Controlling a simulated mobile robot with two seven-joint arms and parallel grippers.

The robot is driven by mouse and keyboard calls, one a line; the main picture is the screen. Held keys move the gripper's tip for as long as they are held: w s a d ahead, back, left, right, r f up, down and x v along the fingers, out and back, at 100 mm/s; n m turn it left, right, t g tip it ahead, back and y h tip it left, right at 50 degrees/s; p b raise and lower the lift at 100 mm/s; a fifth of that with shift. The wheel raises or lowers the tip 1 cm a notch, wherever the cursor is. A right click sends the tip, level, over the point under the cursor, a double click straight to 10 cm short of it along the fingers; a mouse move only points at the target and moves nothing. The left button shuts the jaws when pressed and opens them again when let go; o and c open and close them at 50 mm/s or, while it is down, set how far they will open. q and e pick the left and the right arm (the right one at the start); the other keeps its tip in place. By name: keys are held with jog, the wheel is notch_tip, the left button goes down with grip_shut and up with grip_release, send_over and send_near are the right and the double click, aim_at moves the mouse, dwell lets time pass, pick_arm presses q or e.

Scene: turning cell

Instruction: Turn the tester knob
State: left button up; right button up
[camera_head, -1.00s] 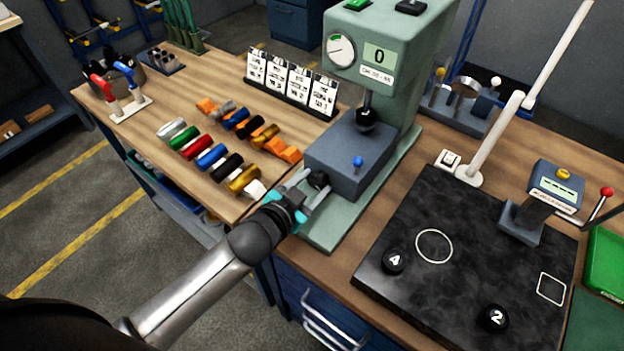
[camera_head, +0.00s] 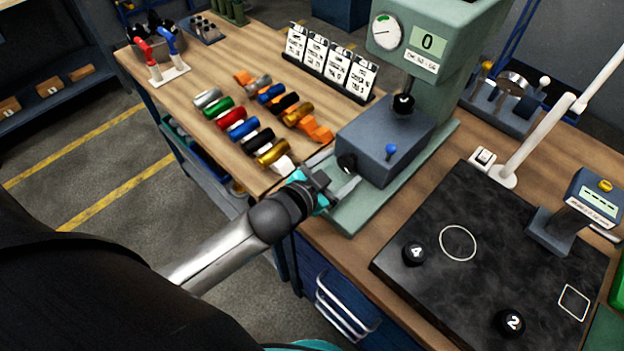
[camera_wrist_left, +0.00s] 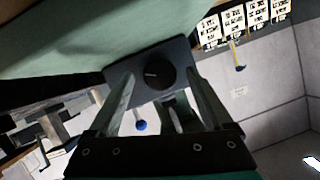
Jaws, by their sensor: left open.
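The tester is a green machine (camera_head: 440,38) with a display reading 0 and a grey-blue block (camera_head: 385,140) on its base. The round black tester knob (camera_head: 346,163) is on the block's front face. It also shows in the left wrist view (camera_wrist_left: 157,73), with a pale pointer line towards the left. My left gripper (camera_head: 345,169) is open in front of the block, one finger to each side of the knob. The wrist view shows gaps between the knob and both fingers (camera_wrist_left: 158,80). My right gripper is not in view.
A blue-tipped lever (camera_head: 390,149) stands on the block's top. Several coloured rollers (camera_head: 245,125) lie on the wooden bench left of the gripper, near a row of cards (camera_head: 330,62). A black slab (camera_head: 480,265) with numbered pucks is on the right.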

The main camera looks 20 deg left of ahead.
pick_arm(q)
jog(key=v, duration=1.4)
jog(key=shift+p, duration=0.3)
dwell(0.7)
jog(key=w+d+f+p, duration=0.1)
jog(key=w, duration=0.3)
jog(key=w+d+f+n+h+p, duration=0.1)
jog(key=w+f, duration=0.1)
jog(key=w, duration=0.3)
jog(key=w+d+f+n+p, duration=0.1)
jog(key=w+f, duration=0.1)
jog(key=w, duration=0.3)
jog(key=shift+w+d+f+g, duration=0.15)
jog(key=shift+f+g, duration=0.05)
jog(key=shift+g, duration=0.1)
dwell(0.4)
grip_shut()
jog(key=shift+p, duration=0.3)
